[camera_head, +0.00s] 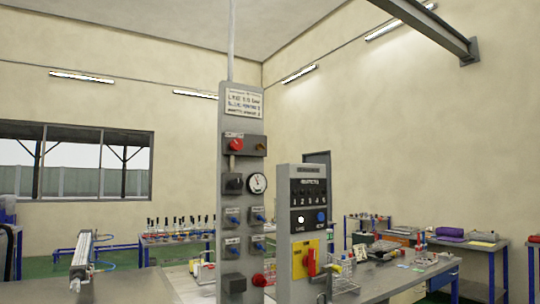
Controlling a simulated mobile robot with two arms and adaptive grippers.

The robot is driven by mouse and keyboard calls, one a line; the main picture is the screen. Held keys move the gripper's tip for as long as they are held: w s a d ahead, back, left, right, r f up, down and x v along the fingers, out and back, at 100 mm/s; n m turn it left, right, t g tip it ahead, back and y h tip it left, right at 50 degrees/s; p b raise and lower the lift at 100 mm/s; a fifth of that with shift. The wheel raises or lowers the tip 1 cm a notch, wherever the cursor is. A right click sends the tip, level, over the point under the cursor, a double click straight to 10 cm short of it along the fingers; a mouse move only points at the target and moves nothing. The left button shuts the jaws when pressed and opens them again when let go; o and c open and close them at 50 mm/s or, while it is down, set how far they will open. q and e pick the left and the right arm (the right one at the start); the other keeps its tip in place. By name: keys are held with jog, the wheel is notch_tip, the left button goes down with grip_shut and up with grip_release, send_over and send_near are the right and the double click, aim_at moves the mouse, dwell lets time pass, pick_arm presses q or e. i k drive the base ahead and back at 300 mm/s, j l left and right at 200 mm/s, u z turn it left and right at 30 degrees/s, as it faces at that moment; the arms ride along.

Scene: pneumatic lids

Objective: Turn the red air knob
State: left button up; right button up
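A tall grey control panel (226,210) stands upright near the middle of the view. A red round knob (259,280) sits low on its right side, by the panel edge. A red handle (311,262) sits on a yellow plate (299,262) on the shorter grey box (284,215) to the right. I cannot tell from the labels which red control is for air. Neither of my grippers shows in this view.
A round gauge (257,183) and several blue knobs are on the tall panel. A metal cylinder-like device (82,258) with blue tubes stands on a grey bench (130,288) at left. A cluttered bench (385,276) lies at right. Tables line the back.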

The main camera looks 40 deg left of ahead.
aim_at(236, 144)
jog(key=i+l+u, duration=0.1)
jog(key=i+u, duration=0.35)
jog(key=i+l+u, duration=0.25)
jog(key=i+u, duration=0.25)
jog(key=i+l+u, duration=0.25)
jog(key=u, duration=0.2)
jog(key=i+l+u, duration=0.25)
jog(key=l+u, duration=0.25)
jog(key=l, duration=0.15)
